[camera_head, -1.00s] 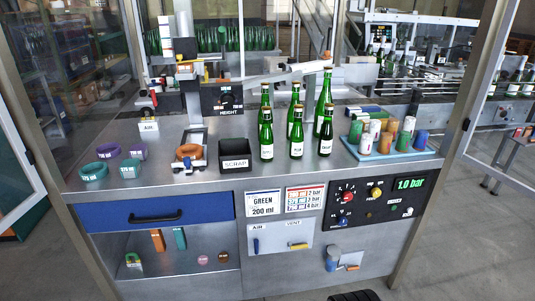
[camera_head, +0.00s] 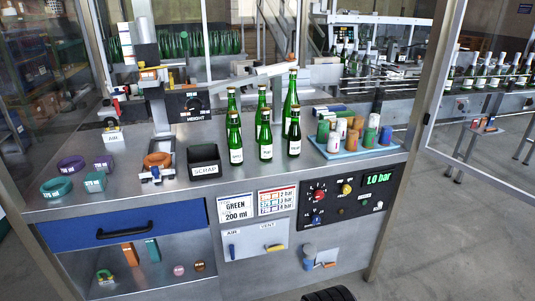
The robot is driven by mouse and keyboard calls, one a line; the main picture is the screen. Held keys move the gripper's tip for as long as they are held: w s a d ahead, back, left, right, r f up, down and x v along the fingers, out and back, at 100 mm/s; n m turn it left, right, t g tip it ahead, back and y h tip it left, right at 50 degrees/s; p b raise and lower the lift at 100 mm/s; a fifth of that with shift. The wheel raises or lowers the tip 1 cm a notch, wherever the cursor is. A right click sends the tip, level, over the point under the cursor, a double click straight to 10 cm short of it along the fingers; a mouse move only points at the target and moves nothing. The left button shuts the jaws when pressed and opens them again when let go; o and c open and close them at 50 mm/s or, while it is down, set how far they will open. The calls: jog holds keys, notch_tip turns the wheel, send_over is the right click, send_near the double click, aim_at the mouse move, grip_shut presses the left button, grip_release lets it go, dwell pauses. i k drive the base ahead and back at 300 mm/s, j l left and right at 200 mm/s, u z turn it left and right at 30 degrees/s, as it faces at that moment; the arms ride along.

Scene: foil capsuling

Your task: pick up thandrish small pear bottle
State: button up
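The front row has a left bottle (camera_head: 236,146), a middle bottle (camera_head: 265,142) and a right bottle (camera_head: 294,137), each with a white label. The labels are too small to read, so I cannot tell which is the thandrish small pear bottle. The back row, with a tall bottle (camera_head: 292,86) at the right, is partly hidden by the front row.
A black SCRAP bin (camera_head: 204,161) stands left of the bottles. A blue tray (camera_head: 356,153) of coloured capsules is on their right. An orange ring sits on the press (camera_head: 157,165); other rings (camera_head: 56,188) lie at left. The bench strip before the bottles is clear.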

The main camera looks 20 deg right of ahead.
aim_at(265, 138)
jog(key=i+j+z, duration=0.2)
jog(key=i, duration=0.3)
jog(key=i+j+z, duration=0.2)
jog(key=i, duration=0.3)
jog(key=i+j+z, duration=0.2)
jog(key=i, duration=0.3)
